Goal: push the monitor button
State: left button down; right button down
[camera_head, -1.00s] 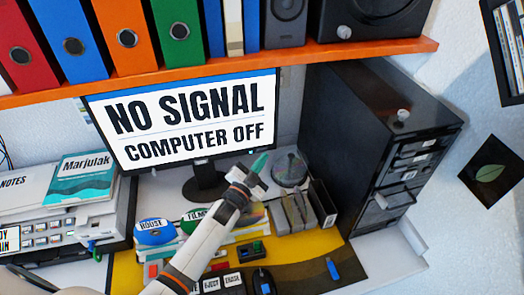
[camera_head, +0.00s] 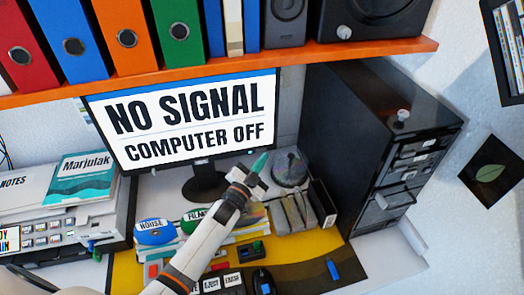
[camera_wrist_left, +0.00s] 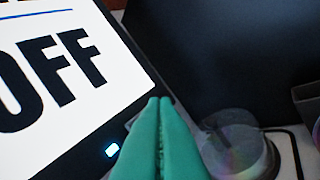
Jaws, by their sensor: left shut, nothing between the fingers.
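The monitor (camera_head: 190,122) stands at the back of the desk under the orange shelf and reads "NO SIGNAL COMPUTER OFF". In the left wrist view its lower right corner shows, with the lit monitor button (camera_wrist_left: 112,150) on the dark bezel. My left gripper (camera_head: 258,164) is in front of and below the monitor's lower right corner. Its green fingers (camera_wrist_left: 160,104) are shut and empty, apart from the button and to the right of it in the wrist view. My right gripper is not in view.
A stack of clear discs (camera_head: 289,168) stands right of my left gripper. A black computer tower (camera_head: 350,140) is farther right. Binders line the orange shelf (camera_head: 280,59) above.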

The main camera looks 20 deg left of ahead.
pick_arm(q)
jog(key=shift+w, duration=0.1)
jog(key=shift+w+a, duration=0.25)
jog(key=shift+w, duration=0.05)
jog(key=shift+w+a+b, duration=0.2)
jog(key=shift+w+b, duration=0.1)
dwell(1.0)
dwell(0.3)
jog(key=shift+s+d+p, duration=0.35)
jog(key=shift+s+d, duration=0.1)
jog(key=shift+s, duration=0.25)
jog(key=s+d+p, duration=0.1)
jog(key=s, duration=0.1)
jog(key=s+d+p, duration=0.1)
jog(key=s, duration=0.1)
jog(key=shift+d, duration=0.4)
